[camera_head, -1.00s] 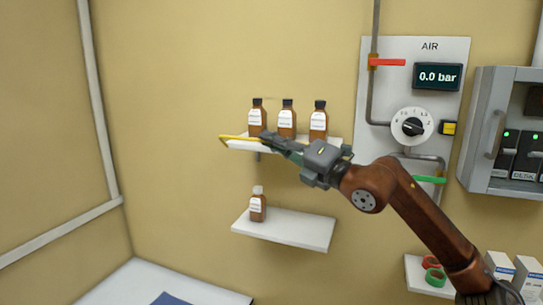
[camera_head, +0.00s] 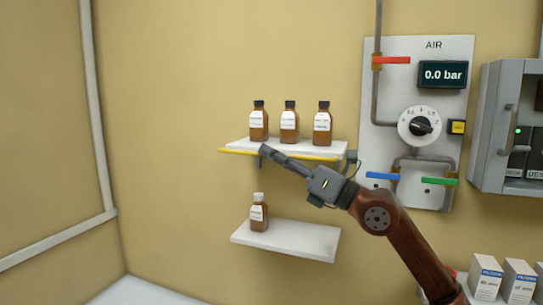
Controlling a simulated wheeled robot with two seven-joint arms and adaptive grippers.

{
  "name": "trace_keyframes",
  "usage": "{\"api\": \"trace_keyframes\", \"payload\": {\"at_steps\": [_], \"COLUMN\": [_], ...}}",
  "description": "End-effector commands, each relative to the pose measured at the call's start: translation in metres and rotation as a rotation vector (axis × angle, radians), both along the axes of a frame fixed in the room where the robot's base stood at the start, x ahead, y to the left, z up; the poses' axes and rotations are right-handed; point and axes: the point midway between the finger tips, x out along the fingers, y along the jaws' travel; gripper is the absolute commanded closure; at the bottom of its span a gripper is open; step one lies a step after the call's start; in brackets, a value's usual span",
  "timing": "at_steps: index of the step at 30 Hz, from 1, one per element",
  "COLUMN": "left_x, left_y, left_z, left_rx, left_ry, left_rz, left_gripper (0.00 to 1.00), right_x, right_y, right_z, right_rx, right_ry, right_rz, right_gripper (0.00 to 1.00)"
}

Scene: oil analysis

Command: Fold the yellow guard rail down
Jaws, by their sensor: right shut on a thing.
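The yellow guard rail (camera_head: 234,151) runs along the front edge of the upper white shelf (camera_head: 243,144), level with the board or slightly below it, in front of the bottle bases. My right gripper (camera_head: 266,152) comes in from the lower right and is shut on the rail left of its middle. The fingers hide a short piece of the rail. A dark pivot block (camera_head: 351,157) sits at the rail's right end. My left gripper is not in view.
Three brown bottles (camera_head: 289,122) stand upright on the upper shelf behind the rail. A lower shelf (camera_head: 300,241) holds one brown bottle (camera_head: 259,216). The air panel (camera_head: 457,100) with knob and valves is to the right, near my arm.

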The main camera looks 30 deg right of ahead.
Motion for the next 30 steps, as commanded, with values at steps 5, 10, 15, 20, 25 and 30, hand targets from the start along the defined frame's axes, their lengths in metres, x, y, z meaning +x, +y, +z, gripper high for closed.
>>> {"api": "trace_keyframes", "payload": {"at_steps": [5,10,15,20,25,30], "left_x": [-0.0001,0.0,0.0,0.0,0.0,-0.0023], "left_y": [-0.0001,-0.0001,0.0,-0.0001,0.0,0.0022], "left_z": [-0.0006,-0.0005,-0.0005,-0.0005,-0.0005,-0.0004], "left_rx": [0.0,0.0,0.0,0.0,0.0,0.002], "left_ry": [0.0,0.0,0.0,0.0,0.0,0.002], "left_rz": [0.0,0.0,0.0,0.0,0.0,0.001], "left_gripper": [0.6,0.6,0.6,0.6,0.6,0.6], "right_x": [0.0001,0.0,0.0,0.0,0.0,-0.0008], "right_y": [-0.0003,-0.0003,-0.0003,-0.0003,-0.0001,-0.0008], "right_z": [-0.0003,-0.0002,-0.0003,-0.0003,-0.0003,-0.0008], "right_rx": [-0.005,-0.005,-0.006,-0.006,-0.006,-0.006], "right_ry": [-0.006,-0.006,-0.005,-0.005,-0.005,-0.004], "right_rz": [0.0,0.0,0.0,0.0,0.0,-0.001], "right_gripper": [1.0,1.0,0.89,0.78,0.76,0.76]}}
